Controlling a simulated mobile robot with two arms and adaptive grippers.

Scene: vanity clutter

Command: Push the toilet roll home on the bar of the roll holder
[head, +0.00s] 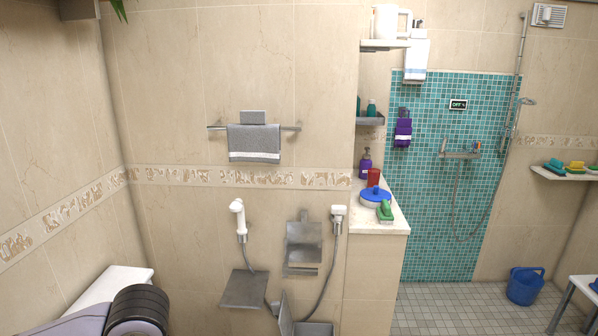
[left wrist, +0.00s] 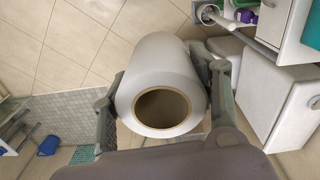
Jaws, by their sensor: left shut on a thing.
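The toilet roll (left wrist: 160,62), white with a brown core, is in the left wrist view with its open end facing the camera. My left gripper (left wrist: 164,98) is shut on it, one finger on each side. Neither the gripper nor the roll shows in the head view, only part of my left arm at the lower left. In the head view a grey metal fixture (head: 304,246) on the tiled wall may be the roll holder; its bar cannot be made out clearly. No contact between roll and holder is visible. My right gripper is not in view.
White hand sprays (head: 238,218) with hoses hang either side of the fixture. A metal shelf (head: 245,289) juts out at lower left of it. A counter (head: 395,226) with bottles stands to the right. A towel (head: 254,142) hangs above.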

